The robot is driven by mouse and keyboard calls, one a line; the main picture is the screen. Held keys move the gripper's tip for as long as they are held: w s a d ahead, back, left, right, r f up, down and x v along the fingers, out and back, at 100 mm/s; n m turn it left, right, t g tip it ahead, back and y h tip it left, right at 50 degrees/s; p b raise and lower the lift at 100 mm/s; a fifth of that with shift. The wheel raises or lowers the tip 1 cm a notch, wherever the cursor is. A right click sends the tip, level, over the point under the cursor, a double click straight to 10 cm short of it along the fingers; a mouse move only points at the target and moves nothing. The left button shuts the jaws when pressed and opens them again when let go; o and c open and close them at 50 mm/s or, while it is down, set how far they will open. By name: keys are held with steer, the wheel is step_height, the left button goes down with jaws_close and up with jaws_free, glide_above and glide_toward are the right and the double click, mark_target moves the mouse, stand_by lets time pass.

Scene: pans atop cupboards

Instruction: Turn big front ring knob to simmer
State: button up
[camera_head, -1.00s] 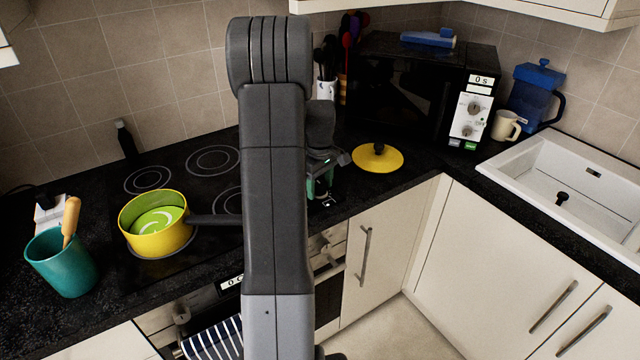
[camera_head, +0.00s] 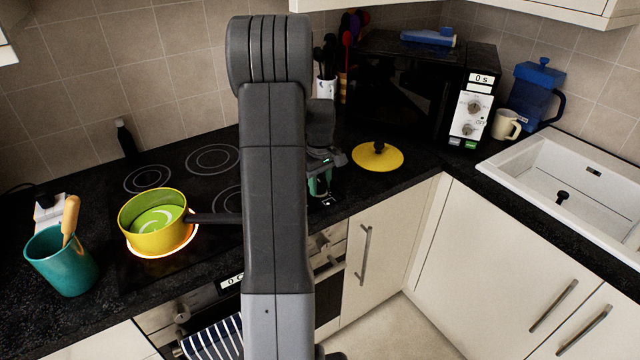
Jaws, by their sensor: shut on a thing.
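The front ring (camera_head: 165,252) of the black hob glows orange around the base of a yellow pan (camera_head: 155,243) with a green inside. The pan sits on this ring, its dark handle pointing right behind my arm. My gripper (camera_head: 322,190) is low at the right end of the hob, partly hidden by my arm. It is shut on a hob knob, which my arm and gripper hide. A small white marking (camera_head: 328,202) shows on the black surface beside the fingers.
A teal pot (camera_head: 62,270) with a wooden-handled tool stands left of the pan. A yellow lid (camera_head: 377,157) lies right of my gripper. A black microwave (camera_head: 400,90) stands behind. Oven knobs (camera_head: 182,313) and a striped towel (camera_head: 212,343) are below the hob.

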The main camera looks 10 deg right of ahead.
mark_target(320, 182)
steer(key=m, duration=0.4)
steer(key=shift+m+b, duration=0.3)
steer(key=shift+m, duration=1.7)
steer(key=o, duration=1)
steer(key=shift+c, duration=0.2)
steer(key=shift+r, duration=0.1)
step_height(320, 182, up, 14)
steer(key=shift+b, duration=0.4)
steer(key=shift+f, duration=0.25)
